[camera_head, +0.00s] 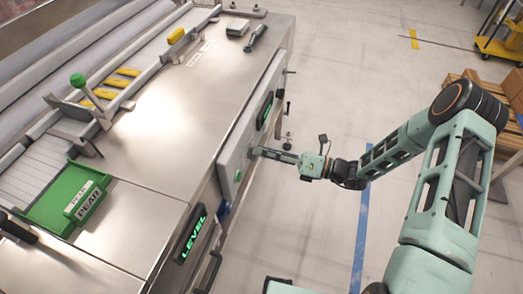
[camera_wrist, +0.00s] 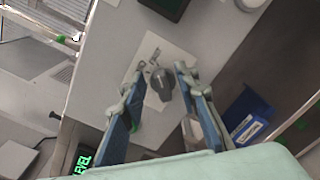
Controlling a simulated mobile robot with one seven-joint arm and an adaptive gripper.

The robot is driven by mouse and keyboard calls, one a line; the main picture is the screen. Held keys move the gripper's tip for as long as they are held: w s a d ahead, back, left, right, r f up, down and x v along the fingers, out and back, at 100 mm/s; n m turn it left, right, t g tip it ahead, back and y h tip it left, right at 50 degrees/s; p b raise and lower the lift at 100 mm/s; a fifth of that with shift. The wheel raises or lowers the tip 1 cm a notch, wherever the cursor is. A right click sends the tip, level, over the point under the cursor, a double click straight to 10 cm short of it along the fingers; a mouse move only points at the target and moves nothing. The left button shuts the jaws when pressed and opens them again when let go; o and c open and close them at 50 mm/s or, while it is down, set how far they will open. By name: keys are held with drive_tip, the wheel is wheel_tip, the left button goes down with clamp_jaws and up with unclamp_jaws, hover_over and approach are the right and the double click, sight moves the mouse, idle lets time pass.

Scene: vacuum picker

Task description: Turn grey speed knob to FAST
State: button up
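The grey speed knob (camera_wrist: 161,82) sits on a pale label plate (camera_wrist: 178,55) on the panel, seen in the wrist view. Its pointer reaches up and left toward small marks too blurred to read. My gripper (camera_wrist: 160,70) is open, with one finger on each side of the knob; I cannot tell whether either finger touches it. In the head view my gripper (camera_head: 257,152) reaches left to the front of the grey control panel (camera_head: 232,150). The knob is not clearly visible there.
A green button (camera_head: 238,175) is on the panel below my gripper. A lit LEVEL display (camera_head: 190,238) hangs nearer on the machine front, and another dark display (camera_head: 266,110) lies farther along. A blue bin (camera_wrist: 246,114) shows at right in the wrist view.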

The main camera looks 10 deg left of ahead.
drive_tip(key=d, duration=1.1)
drive_tip(key=shift+s, duration=0.45)
drive_tip(key=shift+d, duration=0.1)
